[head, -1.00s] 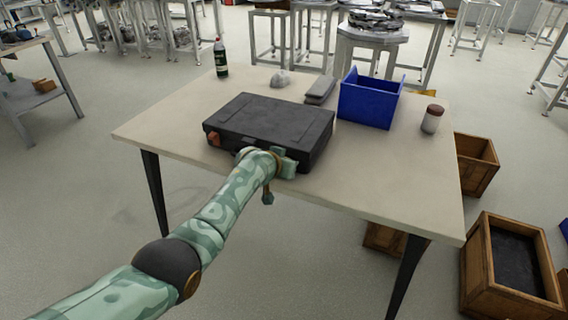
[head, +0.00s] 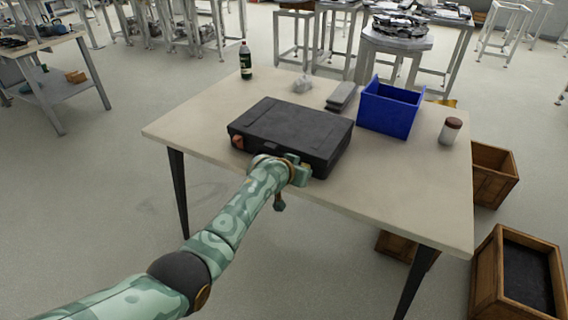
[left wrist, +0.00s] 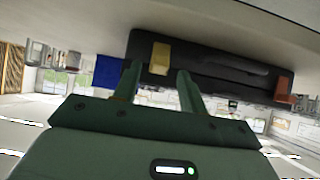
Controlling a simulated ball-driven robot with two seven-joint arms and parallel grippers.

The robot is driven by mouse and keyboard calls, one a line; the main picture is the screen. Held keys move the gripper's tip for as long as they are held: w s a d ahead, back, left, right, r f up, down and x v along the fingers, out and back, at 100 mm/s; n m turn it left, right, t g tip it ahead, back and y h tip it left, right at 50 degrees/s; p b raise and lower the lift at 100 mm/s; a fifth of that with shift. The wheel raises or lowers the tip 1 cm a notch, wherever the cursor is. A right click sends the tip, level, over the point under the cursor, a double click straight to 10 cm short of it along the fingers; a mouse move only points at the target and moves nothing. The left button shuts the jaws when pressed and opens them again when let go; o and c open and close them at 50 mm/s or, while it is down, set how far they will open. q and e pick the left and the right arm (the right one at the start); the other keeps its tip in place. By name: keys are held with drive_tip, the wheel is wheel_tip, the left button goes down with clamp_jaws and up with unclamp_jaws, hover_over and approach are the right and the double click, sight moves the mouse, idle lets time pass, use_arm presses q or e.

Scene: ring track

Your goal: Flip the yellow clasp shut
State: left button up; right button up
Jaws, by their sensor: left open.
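A closed black case (head: 290,128) lies on the table with its front side toward me. In the left wrist view, which is upside down, the yellow clasp (left wrist: 160,58) is on the case's front face near one end. I cannot tell whether it is up or flat. In the head view my arm and gripper hide the clasp area. My left gripper (head: 300,172) is at the case's front right. In the left wrist view its two fingers (left wrist: 158,78) are apart and empty, pointing at the yellow clasp, which shows between them. My right gripper is not in view.
An orange clasp (head: 237,142) is at the case's front left. Behind the case are a grey block (head: 341,96), a blue bin (head: 390,108) and a dark bottle (head: 245,61). A jar (head: 450,131) stands at the right.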

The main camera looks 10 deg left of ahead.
use_arm(q)
drive_tip(key=p+v, duration=0.6)
drive_tip(key=v, duration=0.5)
drive_tip(key=shift+s+p, duration=0.2)
drive_tip(key=shift+p, duration=0.1)
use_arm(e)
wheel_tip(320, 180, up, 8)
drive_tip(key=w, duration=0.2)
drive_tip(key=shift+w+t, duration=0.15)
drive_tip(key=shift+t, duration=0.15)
use_arm(q)
drive_tip(key=shift+a, duration=0.1)
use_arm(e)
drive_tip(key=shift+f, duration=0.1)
